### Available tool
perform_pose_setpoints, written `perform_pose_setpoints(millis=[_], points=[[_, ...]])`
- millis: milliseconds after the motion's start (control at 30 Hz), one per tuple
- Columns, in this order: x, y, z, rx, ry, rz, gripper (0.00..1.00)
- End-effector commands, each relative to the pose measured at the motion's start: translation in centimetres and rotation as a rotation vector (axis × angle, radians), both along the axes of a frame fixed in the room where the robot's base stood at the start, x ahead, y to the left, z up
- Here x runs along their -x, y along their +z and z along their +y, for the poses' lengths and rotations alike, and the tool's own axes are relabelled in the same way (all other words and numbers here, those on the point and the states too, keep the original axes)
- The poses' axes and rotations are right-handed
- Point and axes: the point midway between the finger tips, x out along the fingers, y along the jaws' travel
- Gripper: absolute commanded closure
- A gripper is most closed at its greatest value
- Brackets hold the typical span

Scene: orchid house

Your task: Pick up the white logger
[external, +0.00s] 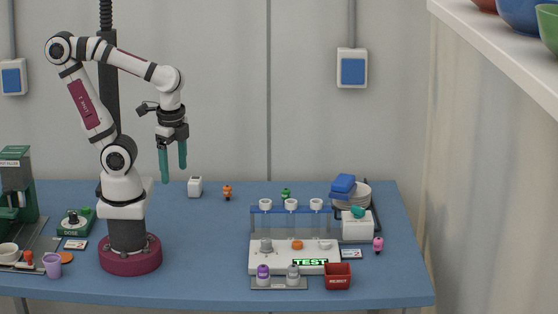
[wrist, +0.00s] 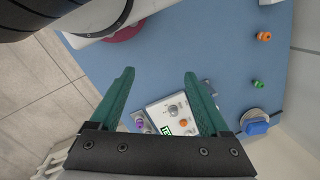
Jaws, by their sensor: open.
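A small white box with a dark mark on its face, which looks like the white logger (external: 195,187), stands on the blue table near its back edge. In the wrist view only a sliver of the white logger (wrist: 268,2) shows at the top edge, right of centre. My gripper (external: 174,172) hangs above the table, fingers pointing down, a little left of the logger in the external view. Its two green fingers are apart and empty. In the wrist view my gripper (wrist: 159,73) has bare blue table between its fingertips.
An orange figure (external: 228,192) stands right of the logger, and a green figure (external: 286,194) farther right. A white test station (external: 258,260) with a rack and a red reject bin (external: 338,276) fill the front right. The table between my base and the station is clear.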

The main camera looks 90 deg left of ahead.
Motion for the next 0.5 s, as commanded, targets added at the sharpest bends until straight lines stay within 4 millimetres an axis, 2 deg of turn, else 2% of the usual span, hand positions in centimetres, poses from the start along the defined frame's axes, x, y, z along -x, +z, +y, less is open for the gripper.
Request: perform_pose_setpoints(millis=[67, 167, 200, 267, 333, 367, 400, 500], points=[[-0.6, 0.3, 0.4, 0.004, 0.048, -0.002, 0.2], [-3.8, 1.4, 3.0, 0.02, 0.306, -0.013, 0.2], [-5.6, 1.8, 5.2, 0.03, 0.471, -0.024, 0.2], [-8.0, 2.0, 10.0, 0.046, 0.747, -0.045, 0.2], [-9.3, 1.3, 17.1, 0.061, 1.079, -0.073, 0.2], [-9.1, 0.7, 20.3, 0.066, 1.214, -0.085, 0.2], [-8.3, -0.2, 24.5, 0.071, 1.387, -0.101, 0.2], [-4.7, -2.7, 32.9, 0.079, 1.731, -0.139, 0.2]])
